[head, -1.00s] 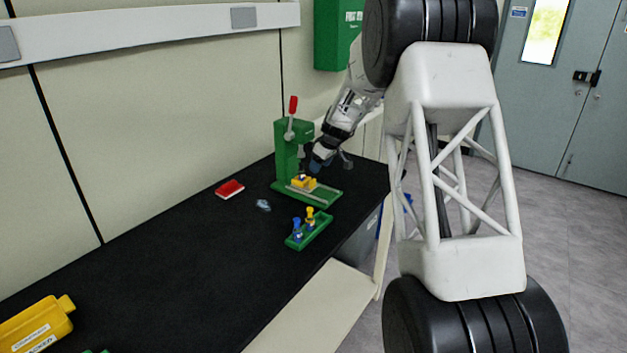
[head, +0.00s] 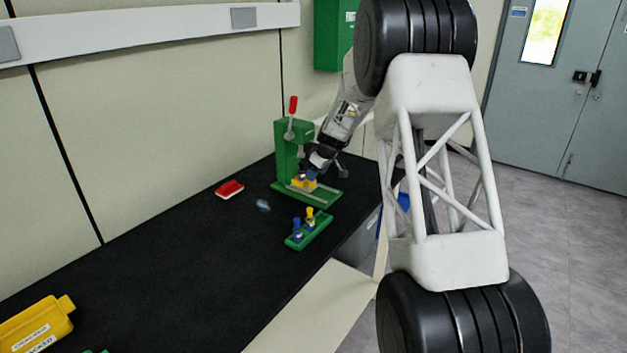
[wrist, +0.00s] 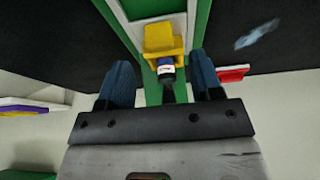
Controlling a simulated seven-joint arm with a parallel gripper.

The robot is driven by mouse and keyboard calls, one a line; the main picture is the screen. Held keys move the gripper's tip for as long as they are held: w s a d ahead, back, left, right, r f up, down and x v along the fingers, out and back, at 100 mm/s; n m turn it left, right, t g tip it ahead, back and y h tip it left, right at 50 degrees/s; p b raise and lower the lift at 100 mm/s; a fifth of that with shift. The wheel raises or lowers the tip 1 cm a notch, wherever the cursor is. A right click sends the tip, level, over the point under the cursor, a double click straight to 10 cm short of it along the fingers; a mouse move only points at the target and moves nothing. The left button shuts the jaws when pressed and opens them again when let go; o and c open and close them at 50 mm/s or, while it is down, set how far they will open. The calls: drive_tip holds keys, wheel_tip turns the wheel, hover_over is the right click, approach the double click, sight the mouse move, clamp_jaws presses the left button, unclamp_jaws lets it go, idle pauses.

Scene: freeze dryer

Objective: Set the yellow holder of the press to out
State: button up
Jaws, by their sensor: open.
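The green press (head: 292,150) with its red-tipped lever stands at the back right of the black bench. Its yellow holder (head: 302,183) sits on the rail of the press base, low at the front of the column. In the wrist view the yellow holder (wrist: 163,42) shows with a small dark vial (wrist: 166,70) in it. My gripper (head: 314,172) is at the press, close to the holder. In the wrist view its two blue fingers (wrist: 162,78) are apart, one on each side of the vial. I cannot tell whether they touch anything.
A green rack (head: 309,231) with blue and yellow-topped items stands in front of the press. A red block (head: 229,189) and a small bluish object (head: 263,205) lie to the left. A yellow labelled bin (head: 35,325) is at the near left. The bench middle is clear.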

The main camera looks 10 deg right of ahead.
sight(305, 181)
drive_tip(key=shift+x, duration=1.95)
drive_tip(key=shift+s, duration=0.1)
clamp_jaws()
